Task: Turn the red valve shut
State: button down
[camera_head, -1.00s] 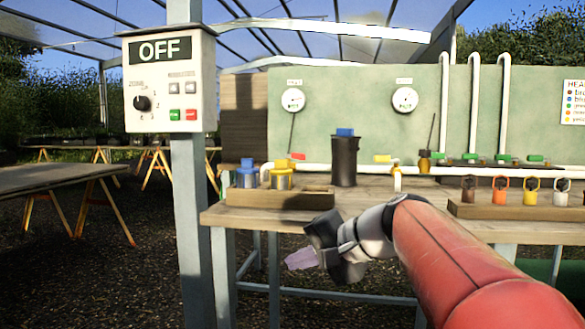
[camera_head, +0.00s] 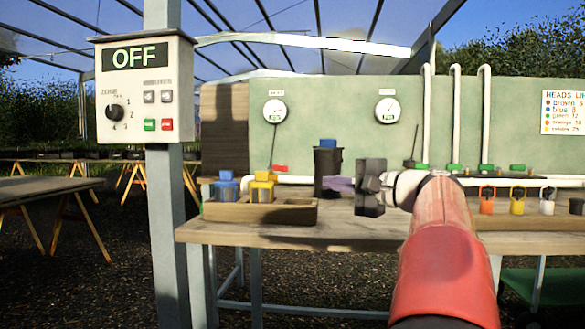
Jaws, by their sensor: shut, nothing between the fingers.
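The red valve handle (camera_head: 280,168) is a small red lever at the back of the bench. It lies roughly level, just above the white pipe (camera_head: 292,180) and below the left round gauge. How far it is turned is too small to tell. My gripper and arm hide the part of the pipe where the yellow handle was seen.
A dark cylinder with a blue cap (camera_head: 328,165) stands by my fingertips. A post carries an OFF control box (camera_head: 145,90). Green handles (camera_head: 455,166) and coloured hanging pieces (camera_head: 517,206) are at right.

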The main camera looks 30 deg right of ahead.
aim_at(283, 168)
jog(key=i+l, duration=0.25)
jog(key=i, duration=0.15)
jog(key=i+l, duration=0.3)
jog(key=i, duration=0.1)
